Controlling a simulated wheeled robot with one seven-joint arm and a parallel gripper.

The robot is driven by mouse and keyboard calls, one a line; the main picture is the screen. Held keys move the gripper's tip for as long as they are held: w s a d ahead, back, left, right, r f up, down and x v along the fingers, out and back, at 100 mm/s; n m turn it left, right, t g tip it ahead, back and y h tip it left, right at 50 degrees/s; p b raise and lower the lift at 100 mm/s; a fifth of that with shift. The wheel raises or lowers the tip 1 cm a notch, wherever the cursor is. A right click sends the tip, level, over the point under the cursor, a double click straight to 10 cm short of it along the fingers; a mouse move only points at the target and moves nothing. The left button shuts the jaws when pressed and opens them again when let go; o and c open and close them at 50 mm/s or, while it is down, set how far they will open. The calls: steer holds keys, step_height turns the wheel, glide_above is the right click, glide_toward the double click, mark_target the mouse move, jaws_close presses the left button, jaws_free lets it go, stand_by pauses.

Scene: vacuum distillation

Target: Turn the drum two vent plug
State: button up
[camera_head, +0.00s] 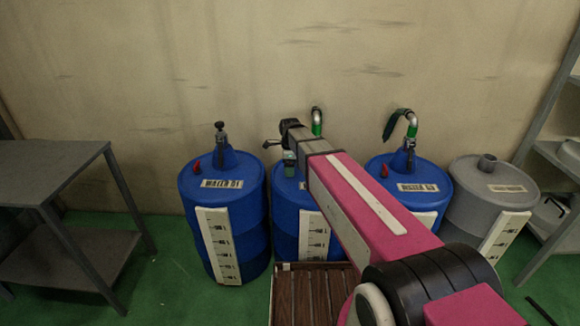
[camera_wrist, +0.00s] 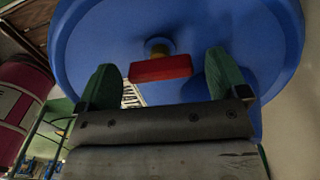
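Drum two is the middle blue drum (camera_head: 285,200), largely hidden behind my arm in the head view. Its blue top (camera_wrist: 100,35) fills much of the wrist view. The vent plug, a red bar-shaped handle (camera_wrist: 161,68) on a brass-coloured stem, stands on that top. My gripper (camera_wrist: 161,76) is open, with one green finger to each side of the red handle and a gap on both sides. In the head view a green fingertip (camera_head: 290,158) shows over the middle drum. The plug is hidden there.
A blue drum (camera_head: 228,245) with a red plug stands left, another blue drum (camera_head: 400,172) right, then a grey drum (camera_head: 490,215). A green-and-metal pipe (camera_head: 317,122) rises behind my arm. A slatted wooden pallet (camera_head: 305,295) lies in front. A grey table (camera_head: 45,170) stands left.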

step_height(320, 180, up, 11)
stand_by(0.8)
steer(key=shift+f, duration=0.1)
